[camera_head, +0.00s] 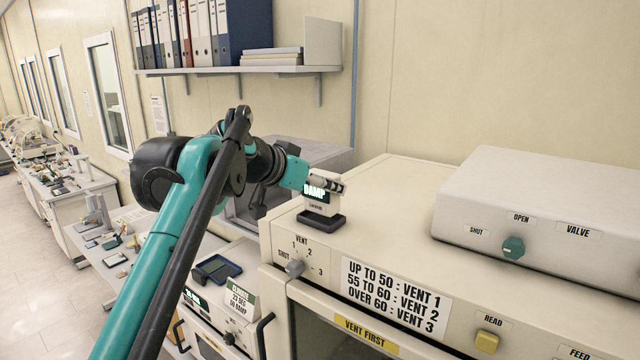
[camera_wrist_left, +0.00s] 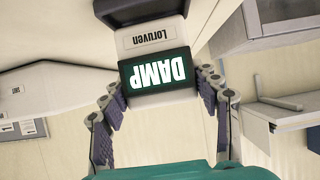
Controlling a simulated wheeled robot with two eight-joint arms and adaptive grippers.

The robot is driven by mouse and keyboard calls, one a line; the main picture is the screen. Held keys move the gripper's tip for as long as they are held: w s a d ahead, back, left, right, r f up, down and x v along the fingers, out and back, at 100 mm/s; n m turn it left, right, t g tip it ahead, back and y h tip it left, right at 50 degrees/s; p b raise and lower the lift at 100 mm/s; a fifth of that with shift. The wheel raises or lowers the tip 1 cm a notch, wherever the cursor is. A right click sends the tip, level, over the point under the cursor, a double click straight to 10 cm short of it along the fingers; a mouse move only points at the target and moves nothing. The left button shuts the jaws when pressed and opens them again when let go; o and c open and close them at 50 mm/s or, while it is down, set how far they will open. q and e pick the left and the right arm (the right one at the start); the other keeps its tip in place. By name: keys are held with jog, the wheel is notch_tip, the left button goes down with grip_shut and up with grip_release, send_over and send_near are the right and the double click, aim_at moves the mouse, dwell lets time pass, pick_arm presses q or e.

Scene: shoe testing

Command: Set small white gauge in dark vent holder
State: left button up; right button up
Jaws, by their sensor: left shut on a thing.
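The small white gauge (camera_head: 316,207) stands upright over the dark vent holder (camera_head: 322,220) on top of the beige cabinet, near its left front corner. Its lit screen reads DAMP. My left gripper (camera_head: 328,184) is shut on the gauge's upper part. In the left wrist view the gauge (camera_wrist_left: 150,40) appears upside down between both fingers of my left gripper (camera_wrist_left: 158,82), with the dark holder (camera_wrist_left: 135,12) against its bottom end. I cannot tell whether the gauge is fully seated. My right gripper is not in view.
A grey-white valve box (camera_head: 540,205) with a green knob sits on the cabinet to the right. A vent dial (camera_head: 295,268) and a vent sign (camera_head: 395,297) are on the cabinet front. The cabinet top (camera_head: 390,200) between gauge and valve box is clear. A binder shelf (camera_head: 235,71) hangs behind.

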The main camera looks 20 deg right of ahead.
pick_arm(q)
jog(key=shift+f+b, duration=0.7)
jog(key=shift+f, duration=0.4)
jog(key=o, duration=1.3)
jog(key=v, duration=1.2)
jog(key=shift+r, duration=0.1)
jog(key=shift+s, duration=0.1)
